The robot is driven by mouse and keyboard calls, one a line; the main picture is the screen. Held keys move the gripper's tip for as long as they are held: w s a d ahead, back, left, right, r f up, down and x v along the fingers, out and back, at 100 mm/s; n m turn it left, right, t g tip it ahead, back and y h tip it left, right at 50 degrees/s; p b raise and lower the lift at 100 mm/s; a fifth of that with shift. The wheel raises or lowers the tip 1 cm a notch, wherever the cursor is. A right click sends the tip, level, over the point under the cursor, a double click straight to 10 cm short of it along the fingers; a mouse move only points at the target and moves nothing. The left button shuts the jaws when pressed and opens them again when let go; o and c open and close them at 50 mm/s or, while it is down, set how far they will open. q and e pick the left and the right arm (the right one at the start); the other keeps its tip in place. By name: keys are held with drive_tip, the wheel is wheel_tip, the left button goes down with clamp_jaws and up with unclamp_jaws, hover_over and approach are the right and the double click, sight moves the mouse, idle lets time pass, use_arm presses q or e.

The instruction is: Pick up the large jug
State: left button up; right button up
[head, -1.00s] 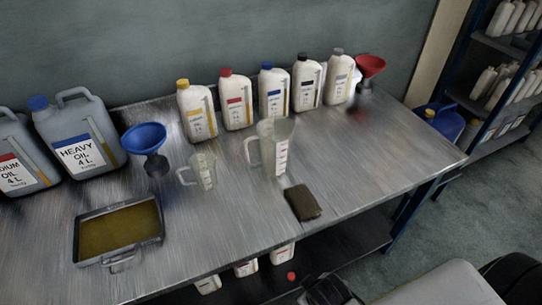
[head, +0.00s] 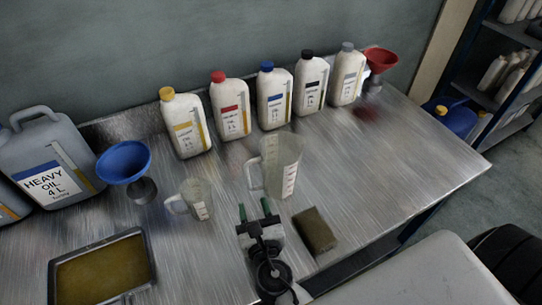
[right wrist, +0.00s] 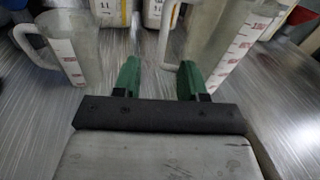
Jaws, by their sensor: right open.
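The large jug (head: 283,165) is a clear measuring jug with red and dark scale marks, upright on the metal bench, its handle on the left. It also shows in the right wrist view (right wrist: 215,40), at upper right. A smaller clear jug (head: 198,199) stands to its left; in the right wrist view the small jug (right wrist: 72,45) is at upper left. My right gripper (head: 255,208) has green fingers, open and empty, just in front of the large jug and pointing at its handle side. In the right wrist view the right gripper (right wrist: 158,75) has the large jug's handle ahead between its fingertips. My left gripper is not in view.
A brown sponge-like block (head: 316,231) lies right of my gripper. Several white oil bottles (head: 232,108) line the wall behind. A blue funnel (head: 124,163), a grey heavy-oil can (head: 50,160) and an oil tray (head: 102,270) are left. The bench's right side is clear.

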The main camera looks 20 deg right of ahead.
sight(248, 178)
drive_tip(key=w, duration=0.2)
drive_tip(key=w+d+p, duration=0.1)
drive_tip(key=w, duration=0.2)
drive_tip(key=w+p, duration=0.1)
drive_tip(key=w, duration=0.2)
drive_tip(key=shift+w+d+r, duration=0.25)
drive_tip(key=shift+d+r, duration=0.1)
drive_tip(key=shift+d, duration=0.05)
drive_tip(key=shift+w+d+f, duration=0.1)
drive_tip(key=shift+w, duration=0.3)
drive_tip(key=shift+s, duration=0.1)
drive_tip(key=shift+c, duration=1.1)
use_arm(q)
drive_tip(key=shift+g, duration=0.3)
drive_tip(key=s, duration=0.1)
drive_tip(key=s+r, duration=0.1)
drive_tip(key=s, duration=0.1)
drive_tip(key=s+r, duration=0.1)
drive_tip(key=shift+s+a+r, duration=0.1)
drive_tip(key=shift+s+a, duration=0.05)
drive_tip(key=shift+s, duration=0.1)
use_arm(e)
clamp_jaws()
